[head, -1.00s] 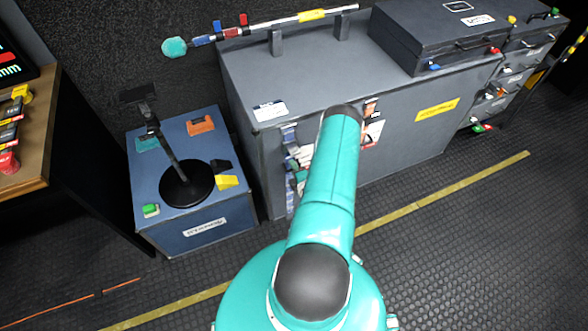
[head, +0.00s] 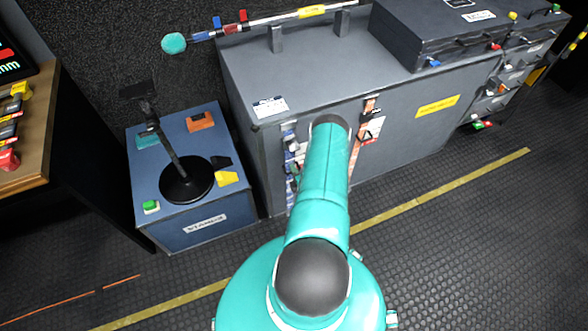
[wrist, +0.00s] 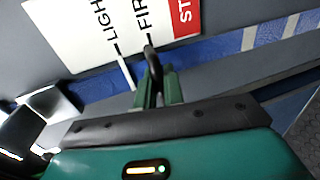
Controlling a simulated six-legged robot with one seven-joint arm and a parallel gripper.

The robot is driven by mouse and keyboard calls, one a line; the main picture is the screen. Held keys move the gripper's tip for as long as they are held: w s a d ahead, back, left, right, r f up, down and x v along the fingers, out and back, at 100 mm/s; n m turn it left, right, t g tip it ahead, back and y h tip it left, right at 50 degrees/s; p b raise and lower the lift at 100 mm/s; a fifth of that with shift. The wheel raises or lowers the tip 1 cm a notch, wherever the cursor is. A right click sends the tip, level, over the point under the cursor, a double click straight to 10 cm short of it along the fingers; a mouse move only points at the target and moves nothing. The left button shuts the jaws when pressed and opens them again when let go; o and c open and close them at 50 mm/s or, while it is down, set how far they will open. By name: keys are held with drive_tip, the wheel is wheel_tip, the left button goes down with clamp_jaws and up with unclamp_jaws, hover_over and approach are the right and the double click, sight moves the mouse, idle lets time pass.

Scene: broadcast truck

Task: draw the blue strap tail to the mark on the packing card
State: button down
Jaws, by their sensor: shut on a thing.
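The blue strap (head: 289,140) runs down the front of the large grey case, left of my arm. In the wrist view the blue strap (wrist: 215,50) with white bands crosses behind my gripper. The white packing card (wrist: 75,30) lies against it, with printed words, black lines and a red block (wrist: 186,14); the words are partly cut off. My gripper (wrist: 157,88) has its green fingers close together on a dark loop at the strap tail, just beside the card's edge. In the head view my arm hides the gripper and most of this card.
An orange strap (head: 357,150) with its own card (head: 373,128) hangs to the right on the grey case (head: 300,75). A blue box (head: 205,230) with a black stand (head: 187,180) is at the left. The floor in front is clear.

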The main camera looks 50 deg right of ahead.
drive_tip(key=c, duration=1.6)
unclamp_jaws()
drive_tip(key=shift+s, duration=0.1)
drive_tip(key=v, duration=1.3)
drive_tip(key=shift+s+a+r, duration=0.15)
drive_tip(key=shift+s+a, duration=0.05)
drive_tip(key=shift+s, duration=0.05)
